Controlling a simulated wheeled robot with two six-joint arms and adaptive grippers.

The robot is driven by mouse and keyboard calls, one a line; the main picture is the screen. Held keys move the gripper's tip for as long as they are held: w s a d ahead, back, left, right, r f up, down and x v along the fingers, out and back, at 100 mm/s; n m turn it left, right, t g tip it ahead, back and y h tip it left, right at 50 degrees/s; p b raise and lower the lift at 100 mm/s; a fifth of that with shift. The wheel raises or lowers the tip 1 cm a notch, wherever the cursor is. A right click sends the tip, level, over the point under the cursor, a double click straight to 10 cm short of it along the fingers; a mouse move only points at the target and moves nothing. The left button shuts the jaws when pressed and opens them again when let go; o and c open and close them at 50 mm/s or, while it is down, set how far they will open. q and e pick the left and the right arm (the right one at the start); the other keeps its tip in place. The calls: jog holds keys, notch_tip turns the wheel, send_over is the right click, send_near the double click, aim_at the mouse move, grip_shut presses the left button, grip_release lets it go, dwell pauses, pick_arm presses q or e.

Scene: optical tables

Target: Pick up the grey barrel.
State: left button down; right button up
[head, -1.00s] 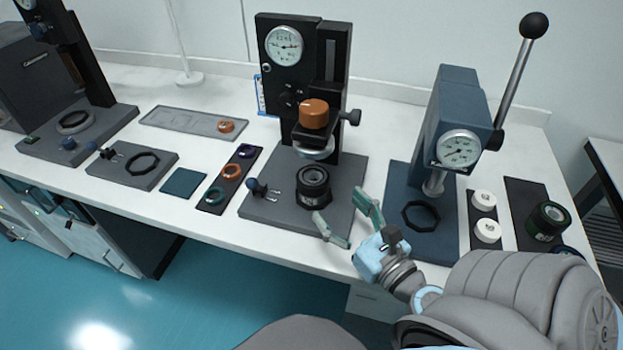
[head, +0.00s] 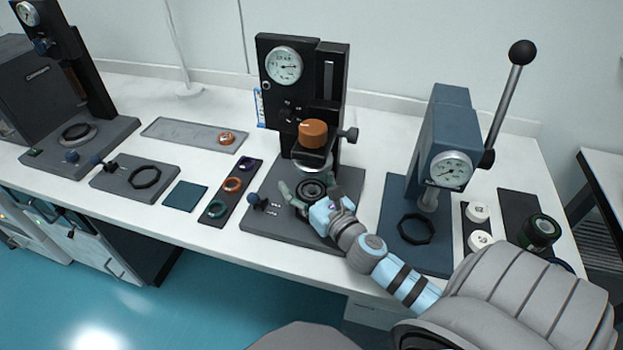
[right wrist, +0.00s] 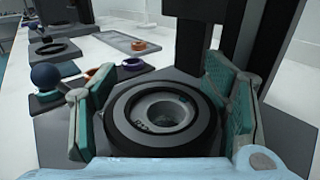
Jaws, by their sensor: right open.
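The grey barrel (head: 311,188), a dark round ringed part, stands upright on the base plate of the middle press, under its head. In the right wrist view the barrel (right wrist: 160,112) is seen from above, with a hollow centre. My right gripper (head: 306,193) is open, with its teal-padded fingers on either side of the barrel. In the right wrist view the right gripper (right wrist: 163,105) shows small gaps to the barrel; contact cannot be told. My left gripper is out of view.
The press (head: 302,95) with its orange knob (head: 312,133) rises just behind the barrel. A blue-handled pin (head: 258,201) is left of it. To the right are a blue lever press (head: 440,135), white discs (head: 479,240) and a green-ringed barrel (head: 541,232).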

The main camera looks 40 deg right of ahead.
jog(key=shift+s, duration=0.15)
jog(key=c, duration=1.3)
